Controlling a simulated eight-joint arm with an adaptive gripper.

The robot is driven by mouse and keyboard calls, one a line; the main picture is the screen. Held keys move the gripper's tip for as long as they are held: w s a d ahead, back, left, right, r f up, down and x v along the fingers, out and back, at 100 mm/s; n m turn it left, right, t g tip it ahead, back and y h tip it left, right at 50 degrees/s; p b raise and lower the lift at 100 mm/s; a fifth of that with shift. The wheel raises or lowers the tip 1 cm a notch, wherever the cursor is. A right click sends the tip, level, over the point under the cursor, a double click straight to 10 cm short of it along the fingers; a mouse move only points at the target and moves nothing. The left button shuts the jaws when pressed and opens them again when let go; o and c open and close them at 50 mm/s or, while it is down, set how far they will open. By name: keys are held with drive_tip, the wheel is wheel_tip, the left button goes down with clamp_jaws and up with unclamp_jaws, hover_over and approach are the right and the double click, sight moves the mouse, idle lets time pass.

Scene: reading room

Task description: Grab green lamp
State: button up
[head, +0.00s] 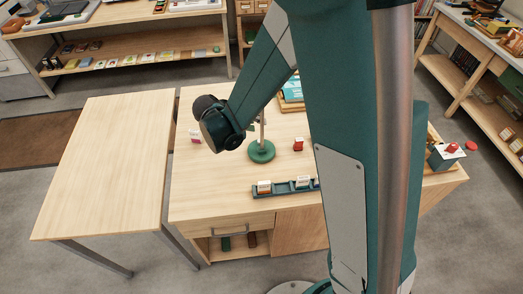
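The green lamp stands upright on the wooden desk; its round green base (261,152) and thin pole (262,128) show in the head view. The upper part of the lamp is hidden behind my arm. The end of my arm, with a dark rounded part, is left of the lamp's pole in the picture. The fingers of my gripper cannot be made out, so I cannot tell whether it is open or shut. I see nothing held.
A small red and white item (298,144) stands right of the lamp. A dark green tray (292,190) with white items lies in front. A teal book (291,88) is behind. A bare table (108,165) stands left. Grey floor surrounds the furniture.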

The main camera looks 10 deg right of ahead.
drive_tip(key=s+a+m+g+y+p, duration=0.2)
drive_tip(key=s+a+m+g+p, duration=0.2)
drive_tip(key=s+a+m+p, duration=0.3)
drive_tip(key=s+a+m, duration=0.1)
drive_tip(key=a+m, duration=0.3)
drive_tip(key=m, duration=0.2)
drive_tip(key=shift+s+a+f+m+g, duration=0.15)
drive_tip(key=shift+a+f+m+g, duration=0.05)
drive_tip(key=shift+m+g, duration=0.2)
drive_tip(key=shift+d, duration=0.1)
drive_tip(key=w+d, duration=0.1)
drive_tip(key=d, duration=0.5)
drive_tip(key=shift+w+d, duration=0.2)
drive_tip(key=shift+d, duration=0.15)
hover_over(261, 149)
drive_tip(key=a, duration=0.1)
drive_tip(key=shift+w+p, duration=0.15)
drive_tip(key=shift+p, duration=0.15)
drive_tip(key=shift+d+f, duration=0.35)
drive_tip(key=shift+f, duration=0.2)
